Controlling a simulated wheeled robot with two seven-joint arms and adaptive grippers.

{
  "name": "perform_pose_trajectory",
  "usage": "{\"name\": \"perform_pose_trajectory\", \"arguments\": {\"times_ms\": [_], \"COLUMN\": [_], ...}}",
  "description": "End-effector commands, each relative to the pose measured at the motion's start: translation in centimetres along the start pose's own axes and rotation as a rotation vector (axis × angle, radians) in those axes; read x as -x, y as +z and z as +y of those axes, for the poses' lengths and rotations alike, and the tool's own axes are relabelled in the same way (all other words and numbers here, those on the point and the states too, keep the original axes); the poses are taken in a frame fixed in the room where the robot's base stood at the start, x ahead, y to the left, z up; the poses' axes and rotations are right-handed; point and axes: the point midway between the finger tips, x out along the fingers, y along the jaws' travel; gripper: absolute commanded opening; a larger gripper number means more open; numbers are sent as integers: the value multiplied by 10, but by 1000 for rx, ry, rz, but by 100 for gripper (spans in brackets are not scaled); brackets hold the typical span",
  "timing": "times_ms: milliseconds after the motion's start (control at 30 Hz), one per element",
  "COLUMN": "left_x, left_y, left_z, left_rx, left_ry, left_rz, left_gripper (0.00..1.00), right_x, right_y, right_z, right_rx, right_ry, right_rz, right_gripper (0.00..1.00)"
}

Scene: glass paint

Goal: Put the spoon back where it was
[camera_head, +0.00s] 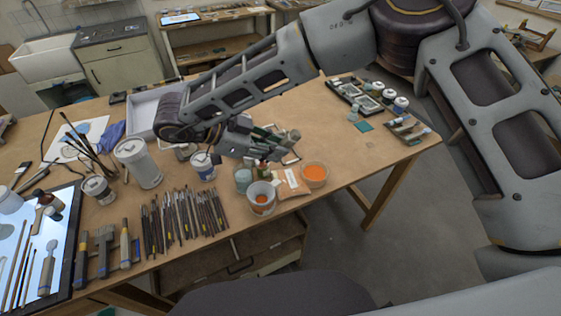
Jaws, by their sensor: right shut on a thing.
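My right gripper (272,154) reaches in from the right and hangs over the middle of the wooden table. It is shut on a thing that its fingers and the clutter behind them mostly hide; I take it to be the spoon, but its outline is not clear. A glass jar (243,180) stands close under the gripper. My left gripper is not in view.
A row of brushes (185,218) lies near the table's front edge. Small jars (376,89) stand at the right. Bare tabletop (345,145) lies right of the bowl.

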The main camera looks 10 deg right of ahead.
Motion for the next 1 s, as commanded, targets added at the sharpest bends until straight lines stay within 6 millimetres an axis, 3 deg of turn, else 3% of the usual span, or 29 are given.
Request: {"name": "perform_pose_trajectory", "arguments": {"times_ms": [700, 1000], "left_x": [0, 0], "left_y": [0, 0], "left_z": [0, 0], "left_rx": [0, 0], "left_ry": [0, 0], "left_rz": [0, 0], "left_gripper": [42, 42], "right_x": [29, 34], "right_y": [-42, -49], "right_z": [-8, -9], "right_rx": [-1, 0], "right_ry": [-2, 0], "right_rz": [1, 0], "right_gripper": [0, 0]}}
